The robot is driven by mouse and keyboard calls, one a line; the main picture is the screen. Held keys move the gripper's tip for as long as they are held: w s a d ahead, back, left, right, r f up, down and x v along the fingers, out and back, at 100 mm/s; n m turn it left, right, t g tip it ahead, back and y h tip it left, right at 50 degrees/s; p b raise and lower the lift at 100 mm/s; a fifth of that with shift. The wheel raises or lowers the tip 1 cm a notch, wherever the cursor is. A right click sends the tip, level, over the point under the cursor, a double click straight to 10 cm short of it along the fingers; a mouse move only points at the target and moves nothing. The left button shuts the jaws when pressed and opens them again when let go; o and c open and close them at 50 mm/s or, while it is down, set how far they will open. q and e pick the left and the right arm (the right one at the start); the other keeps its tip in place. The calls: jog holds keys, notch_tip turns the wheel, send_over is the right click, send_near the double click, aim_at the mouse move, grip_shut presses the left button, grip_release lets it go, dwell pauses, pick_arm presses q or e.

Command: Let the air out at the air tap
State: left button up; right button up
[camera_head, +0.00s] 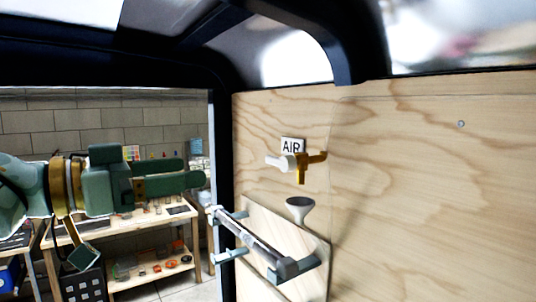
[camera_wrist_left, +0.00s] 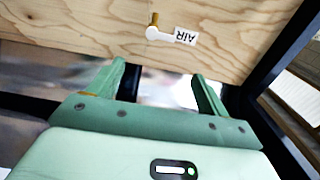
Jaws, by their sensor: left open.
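The air tap (camera_head: 302,168) sticks out of the plywood wall, with a brass body and a white lever pointing left. A white sign reading AIR (camera_head: 291,145) is just above it. In the left wrist view the tap (camera_wrist_left: 154,20) shows upside down beside the sign (camera_wrist_left: 185,36), beyond the fingertips. My left gripper (camera_head: 196,171) is green, open and empty. It is left of the tap and clearly apart from it, near the dark frame post. In the left wrist view the gripper (camera_wrist_left: 158,69) has its two fingers spread wide. My right gripper is not in view.
A grey bar on brackets (camera_head: 252,238) juts out lower down. A dark post (camera_head: 223,190) edges the wall. Workbenches with small items (camera_head: 150,225) stand behind. The wall right of the tap is clear.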

aim_at(274, 158)
pick_arm(q)
jog(key=shift+p+x, duration=2.35)
jog(key=shift+x, duration=5.4)
jog(key=shift+w+a, duration=0.1)
jog(key=shift+a, duration=0.05)
jog(key=c, duration=1)
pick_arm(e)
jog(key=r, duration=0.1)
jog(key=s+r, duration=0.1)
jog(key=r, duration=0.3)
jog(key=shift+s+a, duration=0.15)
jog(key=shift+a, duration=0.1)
